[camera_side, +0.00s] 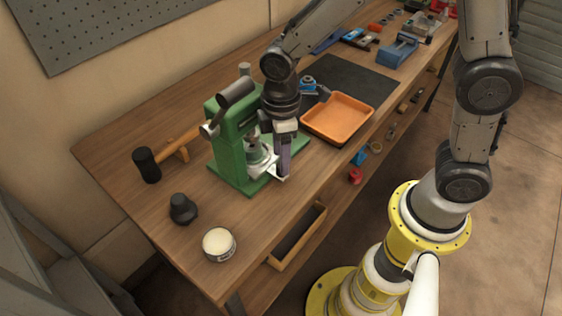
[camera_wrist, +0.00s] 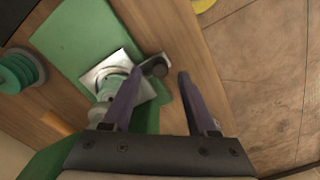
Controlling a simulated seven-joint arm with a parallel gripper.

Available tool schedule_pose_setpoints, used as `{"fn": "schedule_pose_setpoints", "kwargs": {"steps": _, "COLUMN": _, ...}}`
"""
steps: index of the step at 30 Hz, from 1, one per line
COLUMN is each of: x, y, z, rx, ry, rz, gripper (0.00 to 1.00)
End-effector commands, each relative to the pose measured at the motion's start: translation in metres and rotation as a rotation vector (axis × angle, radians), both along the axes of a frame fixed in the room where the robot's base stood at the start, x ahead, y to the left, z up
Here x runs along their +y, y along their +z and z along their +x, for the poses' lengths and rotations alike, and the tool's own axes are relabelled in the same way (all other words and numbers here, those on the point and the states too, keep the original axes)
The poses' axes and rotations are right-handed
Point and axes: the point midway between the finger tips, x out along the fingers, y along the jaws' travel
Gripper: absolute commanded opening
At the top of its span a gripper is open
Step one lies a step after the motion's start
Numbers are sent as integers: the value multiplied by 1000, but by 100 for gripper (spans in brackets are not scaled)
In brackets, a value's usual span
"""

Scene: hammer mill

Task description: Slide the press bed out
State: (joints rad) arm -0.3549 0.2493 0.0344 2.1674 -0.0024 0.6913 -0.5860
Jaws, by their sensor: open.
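The green press (camera_side: 228,150) stands on the workbench in the side view. Its press bed (camera_side: 262,174) is a bright metal plate low on its front; the plate also shows in the wrist view (camera_wrist: 148,86). A small dark grey knob (camera_wrist: 155,66) sits at the plate's outer edge. My gripper (camera_side: 283,176) points down in front of the press, close to the bed. In the wrist view my gripper (camera_wrist: 160,74) is open and empty, with the knob between its purple fingertips in the picture. I cannot tell whether either finger touches the knob.
A mallet (camera_side: 147,165), a black knob-shaped piece (camera_side: 183,209) and a round tin (camera_side: 219,244) stand at the left and front. The bench's front edge is close to the press.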

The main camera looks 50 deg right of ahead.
Motion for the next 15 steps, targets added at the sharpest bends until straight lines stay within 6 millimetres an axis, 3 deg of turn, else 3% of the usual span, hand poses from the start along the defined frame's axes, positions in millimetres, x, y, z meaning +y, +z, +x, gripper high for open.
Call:
{"fn": "schedule_pose_setpoints", "kwargs": {"steps": 6, "x": 0, "y": -24, "z": 0, "rx": 2, "ry": 0, "rz": -1, "gripper": 59}}
{"fn": "schedule_pose_setpoints", "kwargs": {"steps": 15, "x": 0, "y": -30, "z": 0, "rx": -1, "ry": 0, "rz": 0, "gripper": 59}}
